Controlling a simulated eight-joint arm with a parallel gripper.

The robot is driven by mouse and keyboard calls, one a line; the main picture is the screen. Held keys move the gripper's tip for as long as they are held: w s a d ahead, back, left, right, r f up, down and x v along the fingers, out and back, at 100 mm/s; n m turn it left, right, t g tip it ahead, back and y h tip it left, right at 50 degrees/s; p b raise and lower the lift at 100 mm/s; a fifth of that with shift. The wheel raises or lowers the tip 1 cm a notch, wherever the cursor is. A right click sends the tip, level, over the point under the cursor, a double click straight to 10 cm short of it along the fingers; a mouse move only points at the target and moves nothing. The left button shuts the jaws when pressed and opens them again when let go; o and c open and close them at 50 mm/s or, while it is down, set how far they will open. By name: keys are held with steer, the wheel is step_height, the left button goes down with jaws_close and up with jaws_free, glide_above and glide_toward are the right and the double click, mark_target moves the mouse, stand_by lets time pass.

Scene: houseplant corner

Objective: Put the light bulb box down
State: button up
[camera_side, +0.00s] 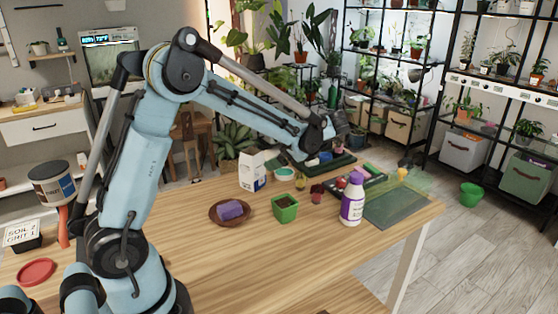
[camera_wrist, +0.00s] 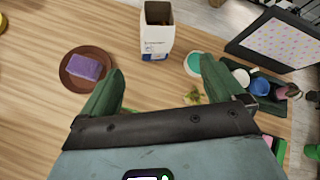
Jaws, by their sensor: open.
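A white open-topped carton with blue print, which I take for the light bulb box (camera_side: 254,172), stands on the wooden table in the side view. It also shows in the wrist view (camera_wrist: 157,38), with its brown inside visible. My gripper (camera_wrist: 162,82) is open, its two green fingers spread wide with only bare table seen between them. The box is beyond the fingertips at the top of the wrist view, apart from both fingers. In the side view the fingers are hard to make out.
A brown saucer (camera_wrist: 69,82) with a purple sponge (camera_wrist: 86,67) lies left of the box. A green pot (camera_side: 285,210) and a white bottle (camera_side: 352,204) stand nearer the table's front. Bare wood lies around the saucer.

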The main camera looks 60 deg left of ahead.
steer(key=s+d+n+t+h, duration=0.4)
steer(key=s+d+n+h, duration=0.1)
steer(key=d, duration=0.4)
steer(key=s+d+n+t+h, duration=0.5)
steer(key=s+d+n, duration=0.1)
steer(key=d, duration=0.3)
steer(key=shift+d+r+n, duration=0.3)
steer(key=shift+n, duration=0.1)
